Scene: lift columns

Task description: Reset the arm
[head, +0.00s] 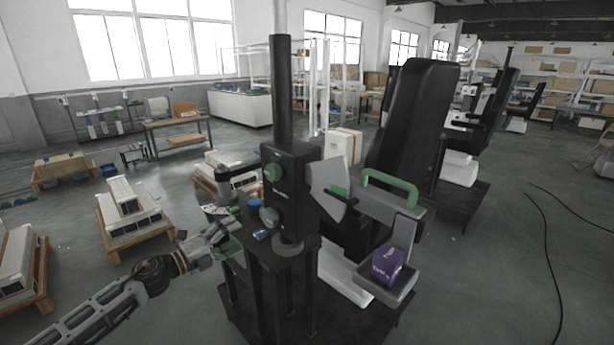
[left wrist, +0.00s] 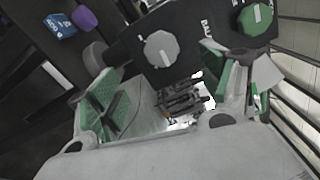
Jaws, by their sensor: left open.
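My left arm comes in from the lower left in the head view. Its gripper (head: 228,235) is beside the black lift column unit (head: 292,190), near a small shelf. In the left wrist view the gripper (left wrist: 168,88) is open, its green-padded fingers apart with nothing held between them. A grey knob (left wrist: 160,48) on the black housing shows beyond the fingertips. A green knob (left wrist: 254,18) is at the upper right; it also shows in the head view (head: 272,173). My right gripper is not in view.
A purple box (head: 387,263) lies in a grey tray (head: 402,292) right of the column. A green handle (head: 390,187) is above it. A blue box (left wrist: 59,25) and a purple item (left wrist: 84,18) show at upper left. Pallets with white units (head: 130,215) stand left; floor around is open.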

